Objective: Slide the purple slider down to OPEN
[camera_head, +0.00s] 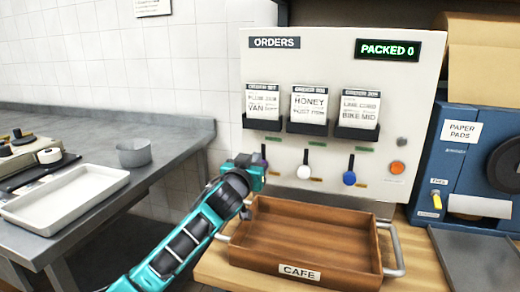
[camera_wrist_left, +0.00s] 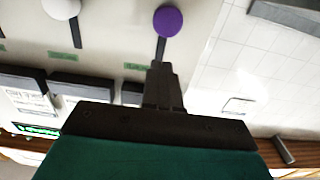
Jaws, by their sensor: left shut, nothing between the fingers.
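The purple slider (camera_wrist_left: 168,21) is a round knob on a dark vertical slot in the cream ORDERS panel (camera_head: 385,105). It shows clearly in the wrist view, where the panel appears upside down; in the head view my gripper largely hides it. The slot runs from the knob toward a small green label (camera_wrist_left: 135,67); its lettering is too small to read. My left gripper (camera_wrist_left: 158,68) is shut and empty, its fingertips over the slot's green-label end, apart from the knob in the picture. It also shows at the panel in the head view (camera_head: 258,167). My right gripper is not in view.
White (camera_head: 304,172) and blue (camera_head: 349,178) sliders sit to the right, with an orange button (camera_head: 397,168) beyond. A wooden CAFE crate (camera_head: 330,250) stands below the panel. A blue PAPER PADS machine (camera_head: 455,165) is at right; a grey bench (camera_head: 180,135) is at left.

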